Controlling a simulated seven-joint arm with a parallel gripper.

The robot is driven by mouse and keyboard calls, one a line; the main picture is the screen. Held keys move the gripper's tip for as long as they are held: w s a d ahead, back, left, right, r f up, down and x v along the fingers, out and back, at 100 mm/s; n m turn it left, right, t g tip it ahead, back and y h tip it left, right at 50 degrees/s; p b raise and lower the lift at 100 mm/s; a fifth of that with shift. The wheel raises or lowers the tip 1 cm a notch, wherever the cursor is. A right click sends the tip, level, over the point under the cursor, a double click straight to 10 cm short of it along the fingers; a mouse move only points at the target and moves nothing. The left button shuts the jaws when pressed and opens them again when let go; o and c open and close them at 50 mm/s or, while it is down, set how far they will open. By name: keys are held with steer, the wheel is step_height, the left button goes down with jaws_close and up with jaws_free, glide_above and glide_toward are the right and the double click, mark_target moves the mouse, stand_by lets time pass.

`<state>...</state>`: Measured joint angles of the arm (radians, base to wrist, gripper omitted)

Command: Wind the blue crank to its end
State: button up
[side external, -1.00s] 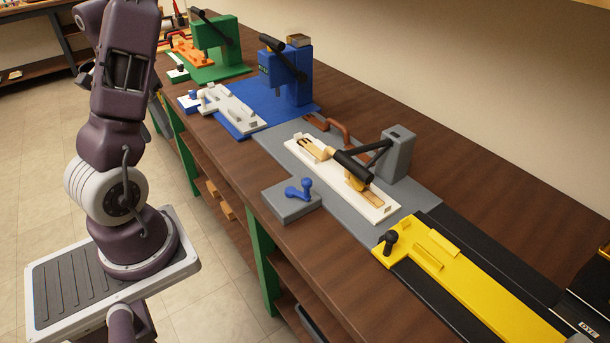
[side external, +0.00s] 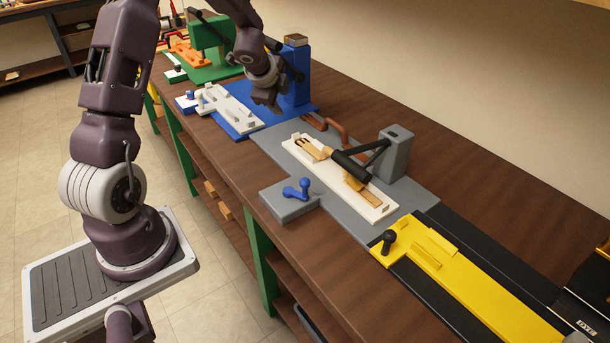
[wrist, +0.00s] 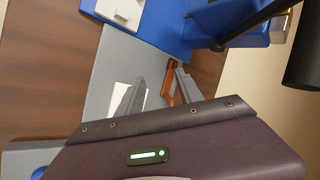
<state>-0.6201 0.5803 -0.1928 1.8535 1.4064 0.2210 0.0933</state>
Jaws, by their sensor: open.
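The blue crank (side external: 297,190) sits on a grey block (side external: 290,203) at the front edge of the grey station in the side view. My gripper (side external: 272,106) hangs up and to the left of the crank in that picture, well apart from it, near the blue station. In the wrist view my gripper's two fingers (wrist: 160,74) are spread with nothing between them. A bit of blue, probably the crank (wrist: 38,173), shows at the lower left corner there, mostly hidden by my gripper's body.
A white board (side external: 374,207) with a black-handled clamp (side external: 351,165) lies behind the crank. A brown handle (side external: 339,131) stands at the back. The blue press (side external: 296,60) is close to my gripper. The yellow fixture (side external: 440,262) is at right. Bare bench lies before the grey plate.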

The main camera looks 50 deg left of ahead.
steer(key=s+d+r+m+g+h, duration=0.1)
steer(key=d+m+g+h, duration=0.1)
steer(key=d+m, duration=0.65)
step_height(320, 180, up, 5)
steer(key=m+g+h, duration=0.3)
steer(key=m+g, duration=0.1)
steer(key=m, duration=0.3)
glide_above(305, 179)
step_height(305, 179, down, 9)
steer(key=shift+d+f, duration=0.1)
steer(key=shift+f, duration=0.1)
steer(key=shift+f+n, duration=0.25)
steer(key=shift+f, duration=0.3)
jaws_close()
